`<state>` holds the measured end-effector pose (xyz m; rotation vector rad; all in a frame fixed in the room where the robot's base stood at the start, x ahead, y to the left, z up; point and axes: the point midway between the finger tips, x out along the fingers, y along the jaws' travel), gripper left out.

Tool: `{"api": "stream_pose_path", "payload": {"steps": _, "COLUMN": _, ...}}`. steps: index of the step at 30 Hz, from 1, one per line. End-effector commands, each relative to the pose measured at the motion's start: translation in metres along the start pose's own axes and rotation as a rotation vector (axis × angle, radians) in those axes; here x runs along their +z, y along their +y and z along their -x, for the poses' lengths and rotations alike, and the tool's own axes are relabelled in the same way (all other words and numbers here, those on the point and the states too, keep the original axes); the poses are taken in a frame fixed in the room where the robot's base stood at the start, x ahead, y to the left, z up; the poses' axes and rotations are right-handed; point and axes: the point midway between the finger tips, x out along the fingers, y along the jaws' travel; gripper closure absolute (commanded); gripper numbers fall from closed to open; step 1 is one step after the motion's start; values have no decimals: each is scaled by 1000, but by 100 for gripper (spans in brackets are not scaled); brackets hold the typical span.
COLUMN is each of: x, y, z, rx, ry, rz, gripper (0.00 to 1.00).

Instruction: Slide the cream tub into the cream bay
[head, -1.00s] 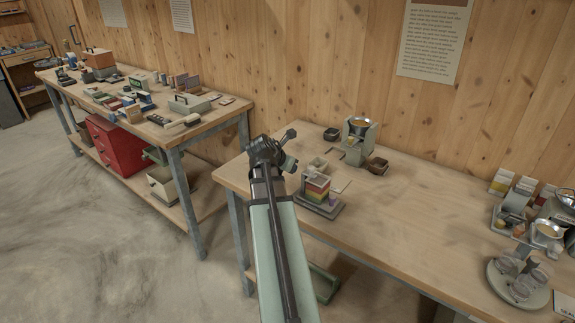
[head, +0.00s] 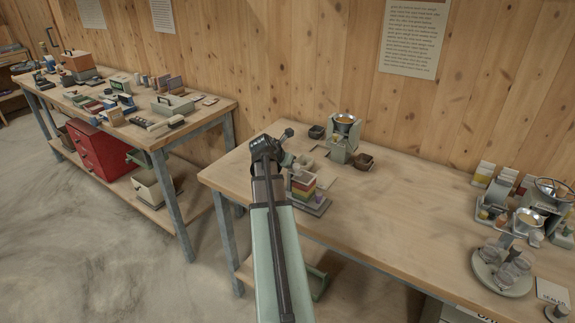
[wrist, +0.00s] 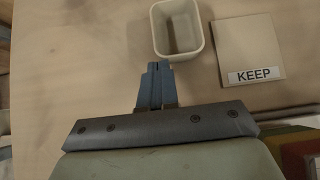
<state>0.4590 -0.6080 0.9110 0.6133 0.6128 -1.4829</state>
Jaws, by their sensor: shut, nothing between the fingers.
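A cream tub (wrist: 178,28), open-topped and apparently empty, stands on the bench at the top of the wrist view. My gripper (wrist: 157,66) is shut and empty, its blue-grey fingertips just short of the tub's near wall; I cannot tell whether they touch. In the head view my arm hides the fingertips and much of the tub. A stack with coloured bands (head: 302,184) stands on a grey base beside my arm; its coloured corner shows at the lower right of the wrist view. I cannot tell which part is the cream bay.
A cream square labelled KEEP (wrist: 248,47) lies right of the tub. A green machine with a metal bowl (head: 344,140) stands behind, with a brown container (head: 363,162) and a dark one (head: 317,132) beside it. The bench's middle (head: 410,200) is clear.

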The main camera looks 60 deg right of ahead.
Motion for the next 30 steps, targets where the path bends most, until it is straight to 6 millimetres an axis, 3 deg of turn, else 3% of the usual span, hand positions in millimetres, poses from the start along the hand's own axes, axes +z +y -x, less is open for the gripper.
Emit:
{"api": "stream_pose_path", "payload": {"steps": 7, "x": 12, "y": 2, "z": -12, "rx": -1, "ry": 1, "rz": -2, "gripper": 100}}
{"api": "stream_pose_path", "payload": {"steps": 19, "x": 87, "y": 2, "z": -88, "rx": -1, "ry": 2, "rz": -1, "gripper": 100}}
{"api": "stream_pose_path", "payload": {"steps": 30, "x": 97, "y": 0, "z": -98, "rx": 0, "ry": 2, "rz": 0, "gripper": 100}}
